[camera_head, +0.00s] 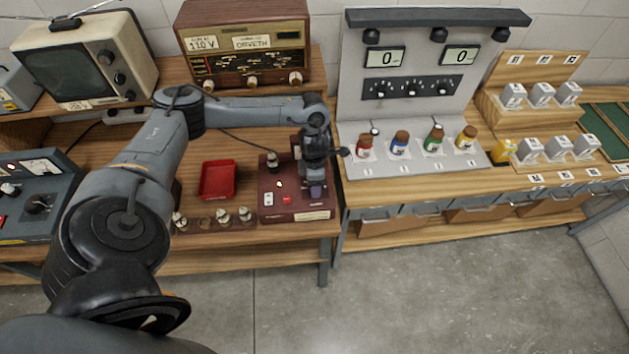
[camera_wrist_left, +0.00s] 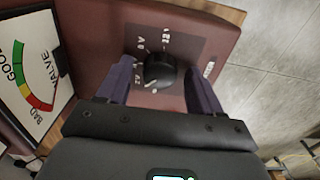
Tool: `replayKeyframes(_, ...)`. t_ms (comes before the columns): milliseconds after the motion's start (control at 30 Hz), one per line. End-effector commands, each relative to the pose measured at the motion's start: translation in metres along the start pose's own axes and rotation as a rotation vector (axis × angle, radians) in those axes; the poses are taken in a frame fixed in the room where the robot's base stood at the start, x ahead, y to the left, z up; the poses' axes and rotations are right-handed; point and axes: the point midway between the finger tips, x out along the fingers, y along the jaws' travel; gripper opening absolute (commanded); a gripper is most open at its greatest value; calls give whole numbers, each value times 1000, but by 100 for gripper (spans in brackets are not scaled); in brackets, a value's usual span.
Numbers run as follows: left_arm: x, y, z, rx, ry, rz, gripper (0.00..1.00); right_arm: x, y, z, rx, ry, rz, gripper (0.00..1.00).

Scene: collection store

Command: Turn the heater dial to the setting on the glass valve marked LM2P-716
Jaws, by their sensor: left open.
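The heater dial (camera_wrist_left: 160,69) is a round black knob on a dark panel with white voltage markings around it. It sits on the dark red valve tester (camera_head: 270,196). My left gripper (camera_head: 317,192) is over the right part of the tester, pointing down. In the left wrist view its dark blue fingers stand open, one on each side of the dial. I cannot tell whether they touch it, or which setting it points to. Glass valves (camera_head: 223,216) stand in a row in front of the tester, and another valve (camera_head: 272,160) stands at its back. No valve marking is readable. My right gripper is not in view.
A GOOD/BAD valve meter (camera_wrist_left: 35,75) lies close to the left finger. A red tray (camera_head: 217,180) is left of the tester. A radio (camera_head: 245,45) and a television (camera_head: 85,60) stand on the shelf behind. A bench with coloured bottles (camera_head: 399,143) is at the right.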

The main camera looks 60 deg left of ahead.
Motion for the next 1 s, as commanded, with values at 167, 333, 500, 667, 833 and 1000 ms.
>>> replayKeyframes(167, -4, 0, 0, 0, 0, 0, 66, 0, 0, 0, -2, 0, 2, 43)
replayKeyframes(333, -23, 0, 1, 0, -2, 1, 66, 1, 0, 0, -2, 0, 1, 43)
replayKeyframes(500, -53, 1, 1, 1, -3, 2, 66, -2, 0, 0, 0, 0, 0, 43)
replayKeyframes(667, -84, 1, 1, 0, -3, 3, 66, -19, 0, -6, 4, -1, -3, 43)
replayKeyframes(833, -102, 0, 1, 1, -2, 2, 66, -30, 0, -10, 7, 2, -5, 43)
replayKeyframes(1000, -108, 0, 0, 0, 0, 0, 66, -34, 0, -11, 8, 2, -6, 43)
